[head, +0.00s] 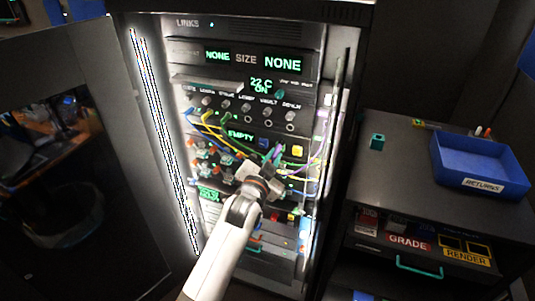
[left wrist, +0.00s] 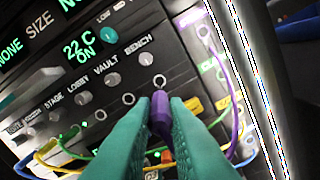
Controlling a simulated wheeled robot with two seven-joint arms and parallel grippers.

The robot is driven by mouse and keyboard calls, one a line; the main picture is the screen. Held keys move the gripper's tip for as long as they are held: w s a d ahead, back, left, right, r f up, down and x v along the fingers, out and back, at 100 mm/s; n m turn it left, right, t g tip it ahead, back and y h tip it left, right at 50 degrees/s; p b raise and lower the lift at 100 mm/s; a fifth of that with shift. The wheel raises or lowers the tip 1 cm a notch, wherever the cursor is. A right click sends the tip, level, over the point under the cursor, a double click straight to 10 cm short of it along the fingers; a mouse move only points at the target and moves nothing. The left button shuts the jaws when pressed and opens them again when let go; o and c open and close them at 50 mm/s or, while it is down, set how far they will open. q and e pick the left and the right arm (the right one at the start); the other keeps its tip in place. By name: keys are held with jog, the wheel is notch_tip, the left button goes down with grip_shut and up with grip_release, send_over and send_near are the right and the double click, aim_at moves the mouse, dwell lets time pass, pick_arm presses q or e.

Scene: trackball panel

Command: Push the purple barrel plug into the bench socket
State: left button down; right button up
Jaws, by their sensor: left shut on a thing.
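My left gripper (left wrist: 165,120) is shut on the purple barrel plug (left wrist: 159,112), which sits between the two teal fingers. In the head view the left gripper (head: 275,162) is in front of the rack, below the knob row, and mostly hides the plug. The bench socket (left wrist: 159,80) is a round hole below the BENCH label and its knob (left wrist: 137,63). It also shows in the head view (head: 290,127). In the left wrist view the plug tip points at the socket from just below it; whether they touch is unclear. My right gripper is not in view.
A purple cable (left wrist: 237,110) loops at the right of the panel. Yellow, blue and green cables (head: 208,125) hang across the rack at the left and below. A side bench (head: 400,160) holds a blue RETURNS tray (head: 450,181) and a teal block (head: 377,141).

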aim_at(283, 140)
pick_arm(q)
jog(key=shift+w+d+b, duration=0.15)
jog(key=shift+w+b, duration=0.2)
jog(key=shift+w, duration=0.35)
jog(key=b+x, duration=0.1)
jog(key=x, duration=0.1)
jog(key=shift+w+d+f, duration=0.15)
jog(key=shift+w+d, duration=0.05)
jog(key=shift+w, duration=0.05)
jog(key=shift+b+x, duration=0.75)
jog(key=shift+x, duration=0.15)
jog(key=shift+p, duration=0.45)
dwell(0.6)
jog(key=shift+b+x, duration=2.4)
jog(key=shift+x, duration=0.2)
